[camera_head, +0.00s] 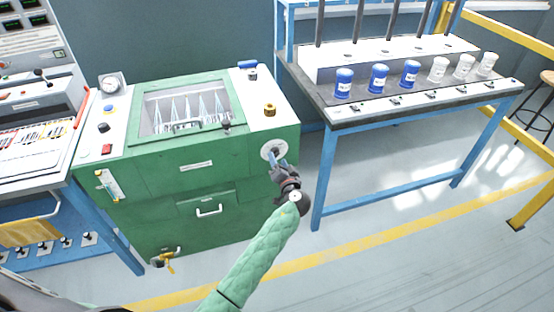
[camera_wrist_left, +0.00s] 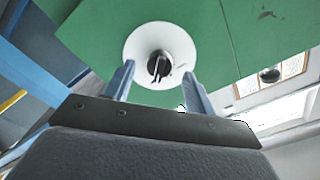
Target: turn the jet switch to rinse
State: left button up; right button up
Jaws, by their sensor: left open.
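The jet switch (camera_head: 268,150) is a round white plate on the front right of the green machine, partly hidden by my left gripper in the head view. In the left wrist view its white plate (camera_wrist_left: 146,42) and dark centre knob (camera_wrist_left: 159,65) show clearly. My left gripper (camera_head: 279,160) is in front of the switch. In the left wrist view its two blue fingers (camera_wrist_left: 158,85) are apart, one to each side below the knob, with nothing between them. I cannot read any marks for rinse. My right gripper is not in view.
The green machine (camera_head: 158,205) has a lidded window, a drawer handle (camera_head: 209,210) and a brass tap (camera_head: 166,258) low down. A blue-legged bench (camera_head: 420,110) with blue and white canisters stands to the right. Open floor (camera_head: 400,255) lies in front.

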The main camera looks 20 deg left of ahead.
pick_arm(q)
jog(key=b+v, duration=0.1)
jog(key=v, duration=0.4)
jog(key=shift+s+d, duration=0.1)
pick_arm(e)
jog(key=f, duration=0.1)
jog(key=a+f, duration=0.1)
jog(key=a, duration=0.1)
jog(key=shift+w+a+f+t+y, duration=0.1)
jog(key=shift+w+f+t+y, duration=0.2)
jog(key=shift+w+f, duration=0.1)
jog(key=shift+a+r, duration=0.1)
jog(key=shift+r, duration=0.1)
